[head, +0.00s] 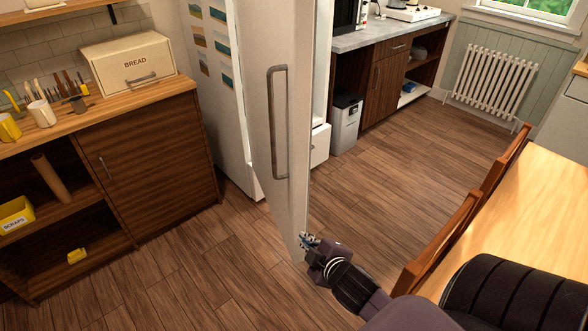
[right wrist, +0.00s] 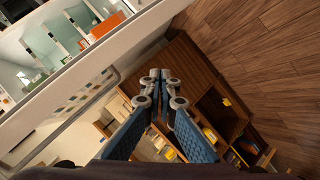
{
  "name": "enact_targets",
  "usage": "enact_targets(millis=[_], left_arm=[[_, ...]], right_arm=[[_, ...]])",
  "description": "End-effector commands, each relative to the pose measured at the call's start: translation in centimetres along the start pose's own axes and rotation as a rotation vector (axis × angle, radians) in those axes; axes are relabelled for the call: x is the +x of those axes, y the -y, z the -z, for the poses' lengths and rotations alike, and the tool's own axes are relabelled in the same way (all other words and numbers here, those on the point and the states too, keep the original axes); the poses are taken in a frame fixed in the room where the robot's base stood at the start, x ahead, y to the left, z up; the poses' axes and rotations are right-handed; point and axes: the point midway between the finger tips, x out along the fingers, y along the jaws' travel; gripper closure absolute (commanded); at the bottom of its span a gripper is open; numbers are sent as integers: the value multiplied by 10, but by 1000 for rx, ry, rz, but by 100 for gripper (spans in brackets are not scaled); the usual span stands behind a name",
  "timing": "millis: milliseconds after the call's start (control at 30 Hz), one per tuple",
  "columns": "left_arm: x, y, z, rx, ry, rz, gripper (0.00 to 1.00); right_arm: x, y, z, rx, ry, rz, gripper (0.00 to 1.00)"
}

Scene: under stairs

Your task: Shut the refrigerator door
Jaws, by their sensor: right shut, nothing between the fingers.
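The white refrigerator (head: 228,110) stands left of centre in the head view. Its door (head: 262,150) stands open, swung out toward me, with a long grey handle (head: 279,120) on its outer face. My right gripper (head: 304,240) is beside the lower part of the door's free edge, its fingers shut and empty; I cannot tell whether they touch it. In the right wrist view the closed fingertips (right wrist: 157,76) are near the door edge (right wrist: 65,100), with stocked door shelves (right wrist: 60,40) beyond it. My left gripper is out of view.
A wooden cabinet (head: 150,165) with a bread box (head: 128,72) is on the left. A table (head: 535,215) with chairs (head: 440,235) is close on the right. A bin (head: 346,122) stands past the door. The wooden floor between is clear.

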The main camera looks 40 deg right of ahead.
Motion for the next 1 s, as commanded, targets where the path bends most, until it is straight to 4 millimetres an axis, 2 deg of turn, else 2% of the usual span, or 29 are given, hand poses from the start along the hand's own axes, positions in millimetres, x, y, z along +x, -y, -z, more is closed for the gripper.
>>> enact_targets(millis=[33,100,200,300,500,667,767,1000], left_arm=[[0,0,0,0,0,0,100],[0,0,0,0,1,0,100],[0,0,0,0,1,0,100],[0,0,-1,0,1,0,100],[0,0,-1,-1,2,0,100],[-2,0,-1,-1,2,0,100],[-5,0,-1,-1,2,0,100],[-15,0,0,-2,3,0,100]], right_arm=[[8,-21,4,-75,-50,-55,100],[16,-48,13,-193,-129,-134,100],[22,-80,28,-370,-244,-239,100],[23,-101,40,-521,-339,-319,100],[19,-117,52,-693,-448,-400,100],[23,-121,58,-717,-468,-413,100],[32,-124,65,-715,-468,-413,100],[67,-133,88,-712,-466,-414,100]])
